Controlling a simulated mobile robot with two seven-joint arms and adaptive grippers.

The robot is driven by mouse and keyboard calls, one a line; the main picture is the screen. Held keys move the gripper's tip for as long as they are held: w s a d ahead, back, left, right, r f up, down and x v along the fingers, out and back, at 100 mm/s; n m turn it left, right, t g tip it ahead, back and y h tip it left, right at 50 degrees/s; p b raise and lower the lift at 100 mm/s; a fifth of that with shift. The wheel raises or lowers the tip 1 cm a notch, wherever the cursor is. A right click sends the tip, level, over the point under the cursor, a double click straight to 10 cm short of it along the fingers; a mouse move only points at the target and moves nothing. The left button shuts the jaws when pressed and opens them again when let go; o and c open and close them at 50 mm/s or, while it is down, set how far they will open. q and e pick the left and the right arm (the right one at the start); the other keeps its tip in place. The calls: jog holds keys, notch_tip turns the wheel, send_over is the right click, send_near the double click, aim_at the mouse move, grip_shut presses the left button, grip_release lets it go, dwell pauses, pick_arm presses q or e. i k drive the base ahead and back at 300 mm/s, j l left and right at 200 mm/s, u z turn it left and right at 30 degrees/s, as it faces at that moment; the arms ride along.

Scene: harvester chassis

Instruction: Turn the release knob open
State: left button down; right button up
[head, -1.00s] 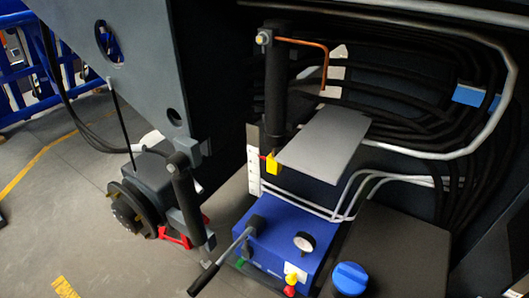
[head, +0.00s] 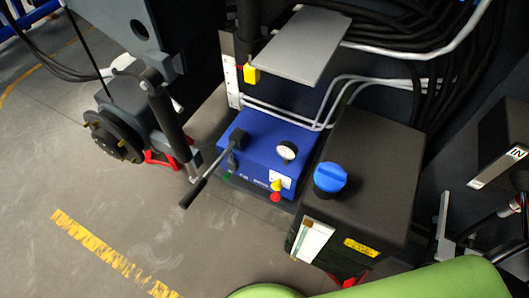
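A blue hydraulic pump unit (head: 262,150) sits low beside the chassis, near the middle of the head view. On its front right corner is a small knob with a yellow upper part (head: 277,185) and a red lower part (head: 275,197), beside a white label. It looks like the release knob, but it is too small to tell how far it is turned. A black pump lever (head: 207,174) slopes down to the left from the unit. A round white gauge (head: 287,150) stands on top. Neither of my grippers shows in the head view.
A black tank (head: 375,180) with a blue cap (head: 330,177) stands right of the pump. A grey plate (head: 297,45) overhangs behind it, with hoses and white pipes (head: 345,95). A wheel hub (head: 115,137) and cylinder (head: 168,120) stand left. The floor in front is clear.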

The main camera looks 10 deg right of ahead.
aim_at(276, 196)
jog(key=l+z, duration=0.2)
jog(key=z, duration=0.15)
jog(key=k+l+z, duration=0.1)
jog(key=z, duration=0.3)
jog(key=l+z, duration=0.35)
